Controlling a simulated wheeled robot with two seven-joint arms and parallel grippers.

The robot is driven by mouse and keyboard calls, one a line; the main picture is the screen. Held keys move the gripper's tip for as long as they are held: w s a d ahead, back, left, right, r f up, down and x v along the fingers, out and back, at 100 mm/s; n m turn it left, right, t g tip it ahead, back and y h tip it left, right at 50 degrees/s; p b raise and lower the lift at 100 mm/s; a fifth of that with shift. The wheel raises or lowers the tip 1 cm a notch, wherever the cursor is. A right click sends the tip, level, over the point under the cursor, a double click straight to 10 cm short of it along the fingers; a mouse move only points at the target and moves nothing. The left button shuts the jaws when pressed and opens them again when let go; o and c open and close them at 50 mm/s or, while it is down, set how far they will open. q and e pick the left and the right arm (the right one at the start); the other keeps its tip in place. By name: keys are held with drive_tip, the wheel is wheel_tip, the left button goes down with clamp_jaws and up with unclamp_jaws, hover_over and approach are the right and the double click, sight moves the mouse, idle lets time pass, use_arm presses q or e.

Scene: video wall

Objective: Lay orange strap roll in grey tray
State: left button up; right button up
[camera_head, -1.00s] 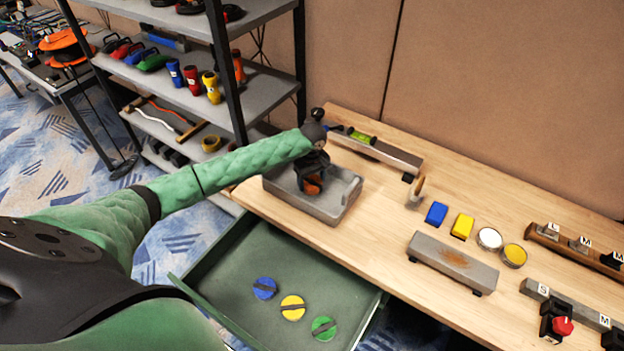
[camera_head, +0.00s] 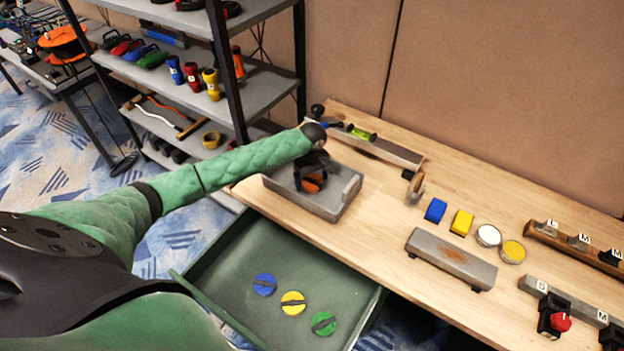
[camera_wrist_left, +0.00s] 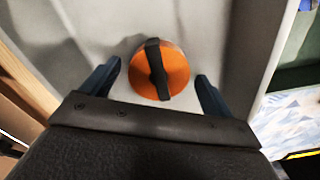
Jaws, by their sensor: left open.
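The orange strap roll (camera_wrist_left: 176,72), a round orange disc with a black band across it, lies in the grey tray (camera_wrist_left: 215,25) in the left wrist view. In the head view the grey tray (camera_head: 318,205) stands on the wooden bench's left end, and the strap roll (camera_head: 312,183) shows partly below my gripper. My left gripper (camera_head: 311,176) is over the tray. In the left wrist view its dark fingers (camera_wrist_left: 155,82) stand apart on either side of the roll, with gaps to it. My right gripper is not in view.
An open green drawer (camera_head: 235,290) below the bench holds a blue (camera_head: 265,284), a yellow (camera_head: 293,304) and a green strap roll (camera_head: 323,323). A shelf rack (camera_head: 222,70) stands left of the bench. A long rail (camera_head: 375,150) lies behind the tray.

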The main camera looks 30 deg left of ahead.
sight(312, 181)
use_arm(q)
drive_tip(key=shift+r, duration=0.4)
wheel_tip(312, 181, up, 11)
drive_tip(key=b, duration=0.3)
drive_tip(key=shift+b, duration=0.4)
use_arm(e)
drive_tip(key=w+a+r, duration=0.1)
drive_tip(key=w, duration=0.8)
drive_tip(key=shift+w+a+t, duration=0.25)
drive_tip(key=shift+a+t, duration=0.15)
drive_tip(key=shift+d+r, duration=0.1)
